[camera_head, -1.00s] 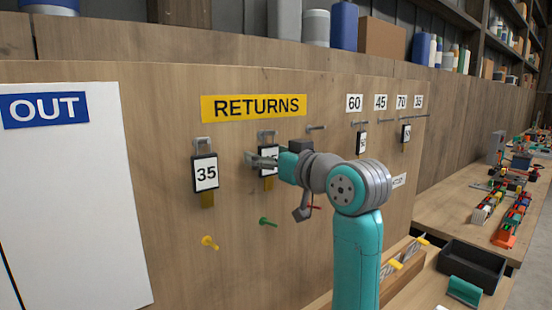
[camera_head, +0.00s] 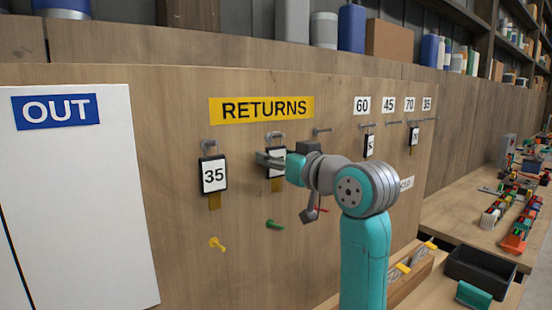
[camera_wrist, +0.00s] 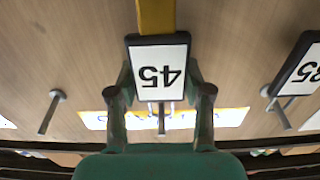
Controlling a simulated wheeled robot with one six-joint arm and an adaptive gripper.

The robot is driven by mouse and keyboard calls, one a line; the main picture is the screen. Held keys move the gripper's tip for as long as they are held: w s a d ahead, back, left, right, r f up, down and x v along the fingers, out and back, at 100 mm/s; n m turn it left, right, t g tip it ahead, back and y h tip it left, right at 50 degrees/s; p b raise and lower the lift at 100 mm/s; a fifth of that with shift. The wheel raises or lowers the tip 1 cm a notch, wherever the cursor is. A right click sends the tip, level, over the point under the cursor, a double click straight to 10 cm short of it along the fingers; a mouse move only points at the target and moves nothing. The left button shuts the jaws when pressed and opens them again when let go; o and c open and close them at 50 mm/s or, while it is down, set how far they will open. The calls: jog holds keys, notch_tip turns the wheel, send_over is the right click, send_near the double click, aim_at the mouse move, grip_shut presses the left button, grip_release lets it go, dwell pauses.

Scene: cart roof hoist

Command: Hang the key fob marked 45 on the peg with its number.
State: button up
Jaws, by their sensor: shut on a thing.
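The fob marked 45 (camera_wrist: 158,70) is held between the two fingers of my gripper (camera_wrist: 160,93); its number is upside down in the wrist view. In the head view the fob (camera_head: 277,172) is mostly behind my gripper, at the middle of the RETURNS pegs. Its shackle is close to the peg there; I cannot tell whether it still bears on it. The number row reads 60, 45 (camera_head: 389,104), 70, 35. The peg (camera_head: 393,123) below label 45 looks bare.
Fob 35 (camera_head: 213,175) hangs left of my gripper. A bare RETURNS peg (camera_head: 322,131) is to the right. Dark fobs hang near label 60 (camera_head: 369,146) and farther right (camera_head: 414,136). Yellow (camera_head: 217,243) and green (camera_head: 275,225) pegs project lower on the board.

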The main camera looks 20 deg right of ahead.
aim_at(278, 150)
jog(key=shift+r, duration=0.25)
dwell(0.3)
jog(key=shift+s+d+r, duration=0.2)
jog(key=shift+s+d, duration=0.05)
jog(key=shift+s, duration=0.45)
jog(key=shift+s+d+r, duration=0.2)
jog(key=shift+s+d, duration=0.05)
jog(key=shift+s, duration=0.5)
jog(key=shift+s+d+r, duration=0.2)
jog(key=shift+s+d, duration=0.05)
jog(key=shift+s, duration=0.55)
jog(key=shift+v, duration=2.55)
